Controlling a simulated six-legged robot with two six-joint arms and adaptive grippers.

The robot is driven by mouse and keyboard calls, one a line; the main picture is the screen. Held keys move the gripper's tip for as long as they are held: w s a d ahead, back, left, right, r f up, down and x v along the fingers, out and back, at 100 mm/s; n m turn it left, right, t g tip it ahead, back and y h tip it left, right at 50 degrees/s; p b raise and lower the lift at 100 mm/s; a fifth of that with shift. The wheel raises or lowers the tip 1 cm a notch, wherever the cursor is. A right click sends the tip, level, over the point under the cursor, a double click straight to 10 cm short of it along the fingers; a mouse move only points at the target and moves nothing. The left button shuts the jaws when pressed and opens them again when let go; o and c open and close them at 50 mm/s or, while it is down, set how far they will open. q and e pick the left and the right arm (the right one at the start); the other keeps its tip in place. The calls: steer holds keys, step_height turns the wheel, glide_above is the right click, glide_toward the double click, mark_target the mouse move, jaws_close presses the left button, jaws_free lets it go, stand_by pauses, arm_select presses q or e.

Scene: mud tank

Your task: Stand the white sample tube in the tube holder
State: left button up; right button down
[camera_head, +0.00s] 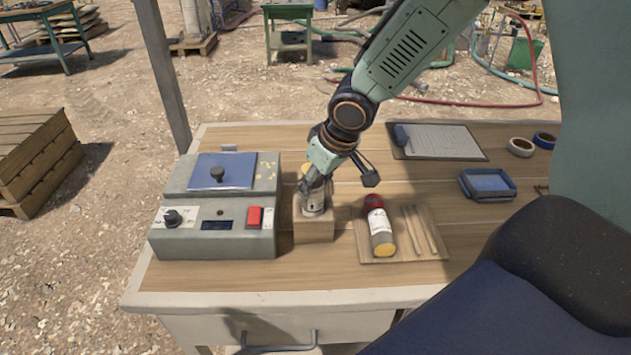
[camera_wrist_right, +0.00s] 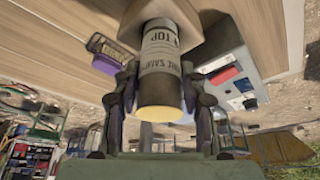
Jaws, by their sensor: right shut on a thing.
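The white sample tube (camera_head: 313,207) is upright at the top of the tube holder, a wooden block (camera_head: 314,232) in the middle of the table. In the right wrist view the tube (camera_wrist_right: 160,45) shows dark print and a pale yellow end toward me. Its far end meets the wooden holder (camera_wrist_right: 128,30); how deep it sits inside I cannot tell. My right gripper (camera_head: 314,187) is shut on the tube from above, its fingers on both sides in the wrist view (camera_wrist_right: 160,95). My left gripper is not in view.
A grey machine (camera_head: 215,243) with a blue lid and red button stands close left of the holder. A red-and-grey tube (camera_head: 379,228) lies on a wooden board (camera_head: 425,258) to the right. Beyond are a clipboard (camera_head: 440,141), a blue tray (camera_head: 487,184) and tape rolls (camera_head: 521,147).

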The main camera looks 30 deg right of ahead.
steer(key=shift+r, duration=0.1)
steer(key=c, duration=0.7)
jaws_free()
steer(key=shift+o, duration=0.2)
steer(key=v, duration=1.2)
stand_by(0.3)
